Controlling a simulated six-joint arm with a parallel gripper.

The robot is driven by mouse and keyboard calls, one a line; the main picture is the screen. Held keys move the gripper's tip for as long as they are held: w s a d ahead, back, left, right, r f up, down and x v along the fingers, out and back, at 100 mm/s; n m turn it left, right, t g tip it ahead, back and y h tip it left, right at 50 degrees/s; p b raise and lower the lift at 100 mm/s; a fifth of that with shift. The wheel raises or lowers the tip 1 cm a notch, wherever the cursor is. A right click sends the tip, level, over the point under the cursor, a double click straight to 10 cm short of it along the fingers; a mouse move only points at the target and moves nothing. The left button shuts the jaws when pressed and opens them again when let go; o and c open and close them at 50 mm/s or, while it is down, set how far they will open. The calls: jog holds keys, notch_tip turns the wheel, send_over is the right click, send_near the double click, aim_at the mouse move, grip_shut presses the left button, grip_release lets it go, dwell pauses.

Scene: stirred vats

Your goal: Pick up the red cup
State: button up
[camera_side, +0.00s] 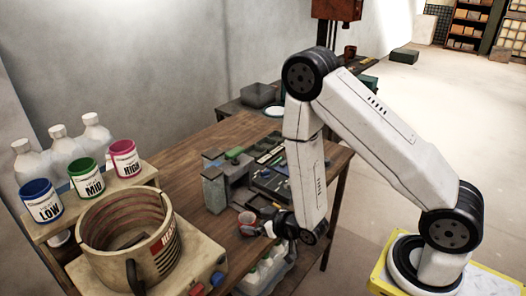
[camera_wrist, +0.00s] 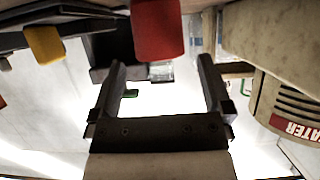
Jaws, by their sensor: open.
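A small red cup (camera_side: 247,221) with a pale inside stands on the wooden bench in the side view. My gripper (camera_side: 264,228) is low over the bench, just right of this cup; the side view does not show whether they touch. In the wrist view my gripper (camera_wrist: 163,78) has its two dark fingers wide apart with nothing held between them. A red cylinder (camera_wrist: 158,28) shows beyond the fingertips; I cannot tell for sure whether it is the cup.
A blue LOW cup (camera_side: 41,202) and a green MID cup (camera_side: 87,179) share the shelf with white bottles (camera_side: 96,134). The round heater vat (camera_side: 129,236) stands left of my gripper. Grey blocks (camera_side: 214,190) and a dark tray (camera_side: 275,180) lie behind. A yellow object (camera_wrist: 45,43) shows upper left.

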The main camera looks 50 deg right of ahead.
aim_at(241, 218)
jog(key=shift+x, duration=2.15)
jog(key=shift+f, duration=0.1)
jog(key=c, duration=1.1)
jog(key=shift+c, duration=0.2)
jog(key=shift+r, duration=5)
